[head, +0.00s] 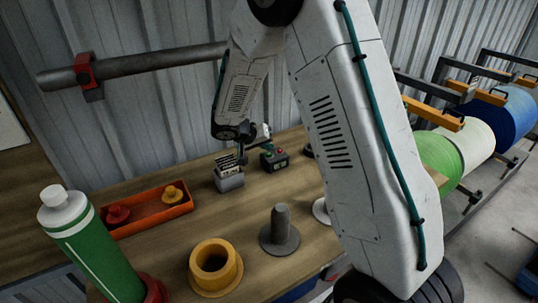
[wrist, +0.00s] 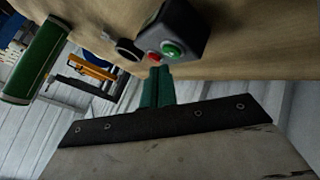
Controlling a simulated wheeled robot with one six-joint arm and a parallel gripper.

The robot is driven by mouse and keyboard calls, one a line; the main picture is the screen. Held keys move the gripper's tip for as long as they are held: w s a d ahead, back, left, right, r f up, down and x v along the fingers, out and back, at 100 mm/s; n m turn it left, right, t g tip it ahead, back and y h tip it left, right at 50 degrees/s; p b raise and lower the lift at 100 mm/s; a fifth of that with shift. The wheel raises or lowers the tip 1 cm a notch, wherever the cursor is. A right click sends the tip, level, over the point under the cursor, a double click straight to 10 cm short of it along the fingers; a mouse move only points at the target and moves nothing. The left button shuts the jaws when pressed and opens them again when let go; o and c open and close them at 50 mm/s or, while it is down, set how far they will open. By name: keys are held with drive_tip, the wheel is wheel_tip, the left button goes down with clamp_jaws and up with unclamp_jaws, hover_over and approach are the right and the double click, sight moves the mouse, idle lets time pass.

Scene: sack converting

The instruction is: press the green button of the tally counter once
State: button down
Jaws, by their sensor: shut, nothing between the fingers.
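The tally counter is a small dark box (head: 275,161) standing on the wooden bench, partly behind my arm's end in the head view. It also shows at the top of the wrist view (wrist: 187,27), with a green button (wrist: 173,49) and a red button (wrist: 154,57) side by side on its face. My gripper (wrist: 160,70) is shut and empty, its green fingers together. In the wrist view its tips appear just below the two buttons; whether they touch cannot be told. In the head view the fingertips are small and hard to make out.
A grey holder (head: 230,183) stands left of the counter. An orange tray (head: 150,220), a yellow flanged ring (head: 214,267), a grey spindle (head: 280,232) and a green bottle (head: 95,255) are on the bench. Coloured rolls (head: 470,140) stand at right. A pipe (head: 150,62) runs along the wall.

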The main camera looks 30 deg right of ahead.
drive_tip(key=shift+r, duration=0.15)
wheel_tip(320, 180, up, 5)
drive_tip(key=shift+f, duration=0.1)
idle(0.6)
idle(0.6)
